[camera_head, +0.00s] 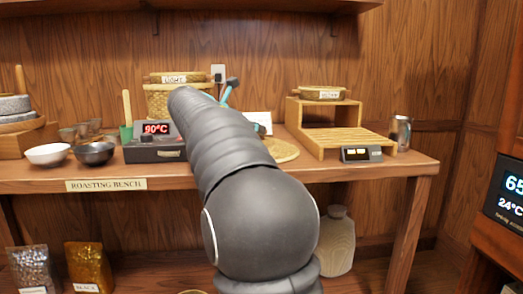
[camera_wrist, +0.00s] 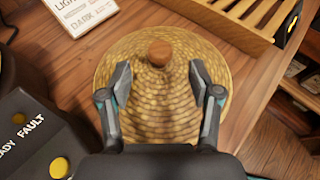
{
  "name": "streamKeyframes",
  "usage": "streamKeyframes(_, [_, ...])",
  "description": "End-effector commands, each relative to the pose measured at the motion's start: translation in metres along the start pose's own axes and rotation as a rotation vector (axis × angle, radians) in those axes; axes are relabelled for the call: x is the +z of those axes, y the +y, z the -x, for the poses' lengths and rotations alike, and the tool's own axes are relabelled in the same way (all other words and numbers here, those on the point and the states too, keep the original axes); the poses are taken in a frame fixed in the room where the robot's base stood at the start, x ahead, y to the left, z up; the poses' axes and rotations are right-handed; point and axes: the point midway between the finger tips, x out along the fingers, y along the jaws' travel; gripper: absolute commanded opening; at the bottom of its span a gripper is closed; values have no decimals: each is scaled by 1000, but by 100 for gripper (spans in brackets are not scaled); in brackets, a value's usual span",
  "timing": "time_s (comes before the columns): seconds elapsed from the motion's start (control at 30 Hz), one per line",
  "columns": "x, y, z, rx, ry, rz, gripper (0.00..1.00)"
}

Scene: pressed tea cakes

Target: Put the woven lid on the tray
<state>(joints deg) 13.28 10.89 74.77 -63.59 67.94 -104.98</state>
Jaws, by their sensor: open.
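The woven lid (camera_wrist: 150,115) is a round straw-coloured disc with a brown wooden knob (camera_wrist: 159,52), lying flat on the bench in the wrist view. In the head view the lid (camera_head: 283,151) is partly hidden behind my arm. My gripper (camera_wrist: 160,76) is open above the lid, its fingers apart on either side, with the knob just beyond the fingertips and nothing between them. A slatted wooden tray-like stand (camera_head: 345,139) is right of the lid; its slats (camera_wrist: 236,18) show at the wrist view's top right. I cannot tell whether this is the tray.
A dark control box (camera_wrist: 30,135) is left of the lid, and a printed card (camera_wrist: 82,12) lies beyond it. In the head view, a small display (camera_head: 362,154) fronts the stand, a metal cup (camera_head: 400,132) is right, and bowls (camera_head: 95,153) are left.

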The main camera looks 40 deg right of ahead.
Motion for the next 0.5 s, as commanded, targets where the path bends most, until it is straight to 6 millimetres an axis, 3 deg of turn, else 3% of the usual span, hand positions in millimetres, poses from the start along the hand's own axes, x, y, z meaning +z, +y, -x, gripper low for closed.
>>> streamKeyframes(0.27, [1, -1, -14, -1, 0, -2, 63])
streamKeyframes(0.5, [3, -1, -47, -1, 1, -2, 63])
